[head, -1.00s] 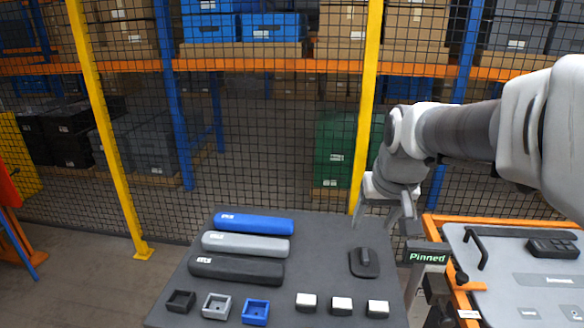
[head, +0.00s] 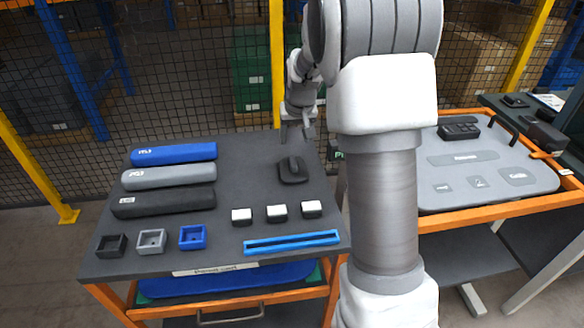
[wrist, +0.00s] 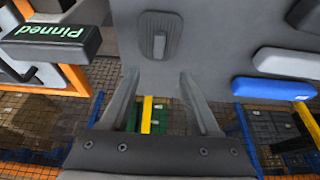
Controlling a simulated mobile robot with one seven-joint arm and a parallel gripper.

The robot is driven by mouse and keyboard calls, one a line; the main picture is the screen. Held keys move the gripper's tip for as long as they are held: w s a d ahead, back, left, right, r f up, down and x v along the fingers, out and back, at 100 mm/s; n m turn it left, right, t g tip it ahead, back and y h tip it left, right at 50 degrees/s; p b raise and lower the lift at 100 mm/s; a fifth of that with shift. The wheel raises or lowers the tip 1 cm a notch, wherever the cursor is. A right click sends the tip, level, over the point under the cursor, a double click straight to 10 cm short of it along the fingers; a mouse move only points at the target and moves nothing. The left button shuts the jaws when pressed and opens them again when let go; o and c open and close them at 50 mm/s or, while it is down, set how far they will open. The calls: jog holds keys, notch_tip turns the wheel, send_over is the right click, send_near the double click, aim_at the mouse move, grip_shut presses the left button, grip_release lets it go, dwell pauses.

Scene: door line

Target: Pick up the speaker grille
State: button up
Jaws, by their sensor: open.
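A dark rounded plate with a raised ridged grip (head: 292,169) lies flat on the grey cart top, right of the long bars. It looks like the speaker grille, though I cannot read a label on it. It also shows in the wrist view (wrist: 158,36), top middle, beyond the fingertips. My gripper (head: 297,131) is open and empty, above the far edge of the cart top, behind the plate in the head view. In the wrist view my gripper (wrist: 158,76) has its two fingers spread either side of the plate's line, apart from it.
Blue (head: 174,154), grey (head: 168,176) and black (head: 163,203) bars lie on the left. Small open boxes, white-topped blocks (head: 277,212) and a blue strip (head: 291,242) lie in front. Mesh fence is behind.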

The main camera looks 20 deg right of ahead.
send_over(293, 162)
jog(key=s, duration=0.2)
jog(key=f, duration=0.6)
jog(key=shift+a, duration=0.25)
jog(key=shift+s+x, duration=0.15)
jog(key=shift+x, duration=1.25)
jog(key=shift+s+x, duration=0.15)
jog(key=shift+x, duration=1.25)
grip_shut()
